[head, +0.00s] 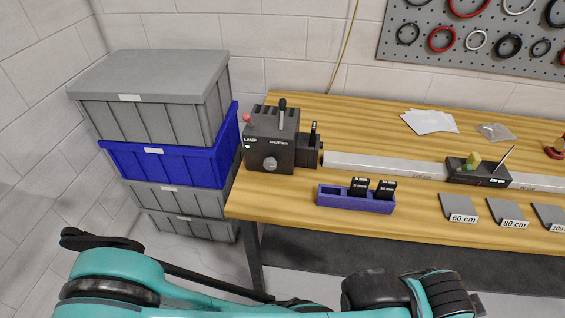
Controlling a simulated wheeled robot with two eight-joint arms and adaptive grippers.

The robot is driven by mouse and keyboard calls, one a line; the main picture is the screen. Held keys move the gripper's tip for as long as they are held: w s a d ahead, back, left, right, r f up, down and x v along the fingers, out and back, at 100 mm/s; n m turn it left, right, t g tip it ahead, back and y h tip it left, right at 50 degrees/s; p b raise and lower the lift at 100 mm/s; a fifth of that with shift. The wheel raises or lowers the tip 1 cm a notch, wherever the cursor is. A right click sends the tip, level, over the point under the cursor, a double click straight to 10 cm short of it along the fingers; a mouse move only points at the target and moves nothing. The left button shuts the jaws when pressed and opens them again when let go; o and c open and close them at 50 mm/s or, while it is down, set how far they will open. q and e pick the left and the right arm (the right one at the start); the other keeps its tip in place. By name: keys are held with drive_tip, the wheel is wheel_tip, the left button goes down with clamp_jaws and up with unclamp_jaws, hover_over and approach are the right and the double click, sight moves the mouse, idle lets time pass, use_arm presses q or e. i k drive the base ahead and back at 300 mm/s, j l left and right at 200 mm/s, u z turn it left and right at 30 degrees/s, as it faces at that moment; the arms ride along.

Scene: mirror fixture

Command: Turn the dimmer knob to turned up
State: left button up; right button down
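A dark lamp box (283,135) stands at the left end of the wooden bench. A round grey knob (270,164) sits low on its front face and is the only round dial I see there; its pointer mark is too small to read. Labels reading LAMP and SHUTTER are above it. A red button (247,118) and a small green light are at the left, and a black lever (282,104) stands up on top. My teal arm parts cross the bottom of the head view, well in front of the bench. I see no gripper fingertips, and nothing touches the knob.
A pale rail (385,165) runs right from the lamp box to a dark carriage (478,173). A purple holder (333,196) with black pieces lies in front of the rail. Grey distance plates (461,205) lie to the right. Stacked crates (155,90) stand close left of the bench.

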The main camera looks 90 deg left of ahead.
sight(270, 164)
drive_tip(key=i+u, duration=0.2)
drive_tip(key=u, duration=0.2)
drive_tip(key=i+l+u, duration=0.1)
drive_tip(key=i+u, duration=0.15)
drive_tip(key=u, duration=0.15)
drive_tip(key=i+l+u, duration=0.15)
drive_tip(key=u, duration=0.25)
drive_tip(key=i+l+u, duration=0.2)
drive_tip(key=u, duration=0.2)
drive_tip(key=i+l+u, duration=0.15)
drive_tip(key=l+u, duration=0.25)
drive_tip(key=j, duration=0.1)
